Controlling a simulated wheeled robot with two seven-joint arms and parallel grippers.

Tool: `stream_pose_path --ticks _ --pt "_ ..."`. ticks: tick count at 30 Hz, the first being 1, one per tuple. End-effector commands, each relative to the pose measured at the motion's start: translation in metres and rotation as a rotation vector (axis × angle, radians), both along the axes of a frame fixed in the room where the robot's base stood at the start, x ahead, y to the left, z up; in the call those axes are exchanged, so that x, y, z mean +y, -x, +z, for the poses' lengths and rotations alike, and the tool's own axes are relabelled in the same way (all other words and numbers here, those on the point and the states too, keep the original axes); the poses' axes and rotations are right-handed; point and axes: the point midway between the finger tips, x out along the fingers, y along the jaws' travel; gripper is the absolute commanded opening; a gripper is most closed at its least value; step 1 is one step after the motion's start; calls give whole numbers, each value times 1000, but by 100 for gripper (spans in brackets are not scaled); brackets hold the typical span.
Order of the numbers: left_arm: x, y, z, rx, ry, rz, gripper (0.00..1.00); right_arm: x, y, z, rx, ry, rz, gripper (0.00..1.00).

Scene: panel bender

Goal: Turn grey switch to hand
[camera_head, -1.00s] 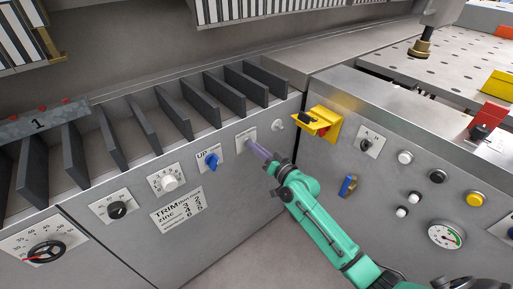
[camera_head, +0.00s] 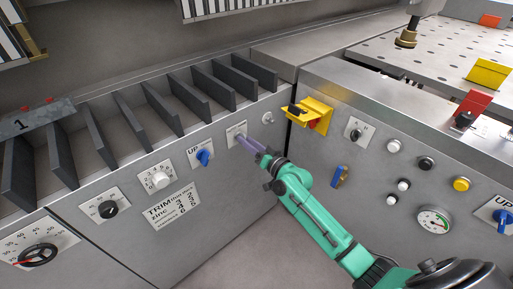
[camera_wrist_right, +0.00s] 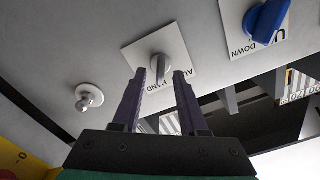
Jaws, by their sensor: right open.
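The grey switch (camera_wrist_right: 160,66) is a round knob on a white plate whose lettering includes HAND. It shows in the right wrist view just at the tips of my right gripper (camera_wrist_right: 160,76). One purple finger is on each side of the knob, with gaps visible; I cannot tell whether they touch it. In the head view, the switch's white plate (camera_head: 236,129) is on the front panel, and my right gripper (camera_head: 242,140) covers the knob. The gripper is open. My left gripper is not in view.
A blue UP/DOWN switch (camera_head: 205,157) is left of the grey switch, and a small round silver knob (camera_head: 268,118) is right of it. A yellow bracket (camera_head: 318,112) sticks out further right. Grey dividers (camera_head: 205,95) stand above the panel.

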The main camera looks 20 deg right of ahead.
Motion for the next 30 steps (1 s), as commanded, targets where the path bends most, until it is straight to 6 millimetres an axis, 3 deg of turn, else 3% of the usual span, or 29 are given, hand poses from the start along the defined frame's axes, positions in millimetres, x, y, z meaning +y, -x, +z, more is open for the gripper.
stream_pose_path --ticks 5,12,16,21,30 --pt "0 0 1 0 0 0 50 -12 30 -2 4 4 1 42" --pt "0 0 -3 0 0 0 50 -37 94 -3 6 6 1 42" --pt "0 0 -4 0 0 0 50 -47 119 -3 5 3 1 42" --pt "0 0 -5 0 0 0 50 -52 131 0 1 0 2 42" --pt "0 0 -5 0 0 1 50 -52 132 0 1 0 1 42"
